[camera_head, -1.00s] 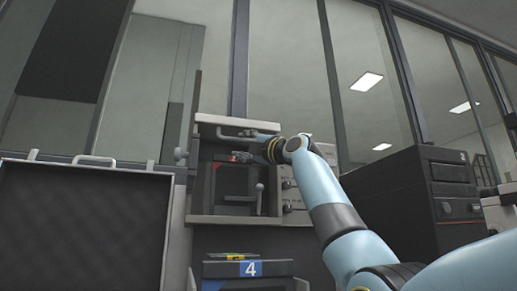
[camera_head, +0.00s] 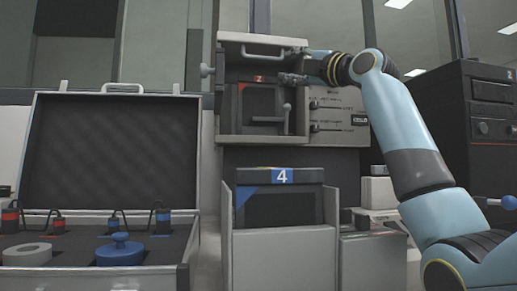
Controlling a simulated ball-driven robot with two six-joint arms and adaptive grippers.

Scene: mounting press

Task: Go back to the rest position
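My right arm comes in from the right, and my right gripper (camera_head: 290,79) is small and dark in front of the upper part of the grey press-like unit (camera_head: 225,112). The gripper points left, just below the unit's raised cover (camera_head: 248,44). Its fingers are too small and dark to tell whether they are open or shut, and I see no object clearly held. A block marked 2 (camera_head: 258,102) with a red corner sits inside the unit, behind a small upright lever (camera_head: 286,120). My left gripper is not in view.
An open case (camera_head: 112,150) at the left holds a blue knobbed piece (camera_head: 120,250), a grey ring (camera_head: 27,254) and several red and blue connectors. A block marked 4 (camera_head: 282,206) stands in a grey holder (camera_head: 283,260) below the unit. A dark cabinet (camera_head: 490,150) stands at the right.

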